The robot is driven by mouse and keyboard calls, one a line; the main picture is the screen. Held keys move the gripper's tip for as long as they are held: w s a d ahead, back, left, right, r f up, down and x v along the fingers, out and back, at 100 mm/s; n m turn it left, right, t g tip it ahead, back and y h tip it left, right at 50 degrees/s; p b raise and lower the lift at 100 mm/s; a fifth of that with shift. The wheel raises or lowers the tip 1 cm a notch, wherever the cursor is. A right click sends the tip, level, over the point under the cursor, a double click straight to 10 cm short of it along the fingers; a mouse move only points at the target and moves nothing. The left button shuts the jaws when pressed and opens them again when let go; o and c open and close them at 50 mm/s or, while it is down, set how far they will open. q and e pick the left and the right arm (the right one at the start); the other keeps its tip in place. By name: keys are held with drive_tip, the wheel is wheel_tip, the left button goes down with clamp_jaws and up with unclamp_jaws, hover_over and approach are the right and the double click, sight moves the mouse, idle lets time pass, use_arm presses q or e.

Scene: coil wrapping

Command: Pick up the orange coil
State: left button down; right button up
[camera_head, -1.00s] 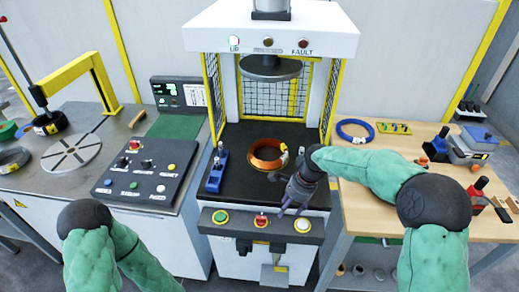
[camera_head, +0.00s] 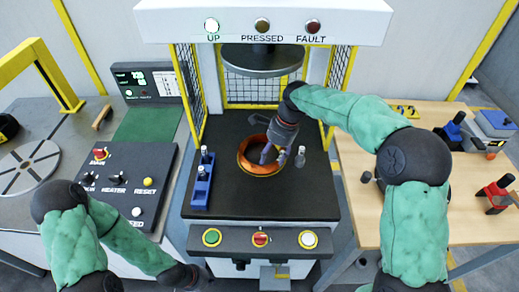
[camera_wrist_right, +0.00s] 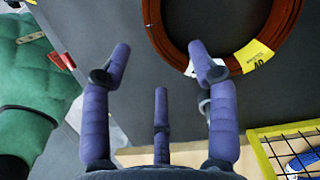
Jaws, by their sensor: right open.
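The orange coil (camera_head: 245,162) lies on the dark bed of the press, below the raised round plate. In the right wrist view the coil (camera_wrist_right: 157,35) is at the top right, with a yellow label and a white tag. My right gripper (camera_head: 272,154) is over the coil's right part, hiding some of it. In the wrist view its fingers (camera_wrist_right: 160,62) are spread and empty; one fingertip overlaps the coil's near edge, and I cannot tell whether it touches. My left gripper (camera_head: 190,277) is low at the bottom left, in front of the press, its fingers unclear.
The raised press plate (camera_head: 263,60) hangs above the bed. A blue block with pins (camera_head: 202,183) stands left of the coil, and a grey pin (camera_head: 300,157) stands right of it. Yellow-framed mesh guards (camera_head: 343,85) flank the press. A button panel (camera_head: 262,240) runs along the front.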

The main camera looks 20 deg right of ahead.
sight(267, 167)
drive_tip(key=b+x, duration=0.2)
drive_tip(key=x, duration=0.1)
drive_tip(key=b+x, duration=0.1)
drive_tip(key=x, duration=0.1)
drive_tip(key=shift+s+f, duration=0.3)
drive_tip(key=shift+a+f, duration=0.1)
drive_tip(key=shift+f, duration=0.3)
drive_tip(key=shift+r, duration=0.1)
clamp_jaws()
drive_tip(key=shift+w+r, duration=0.1)
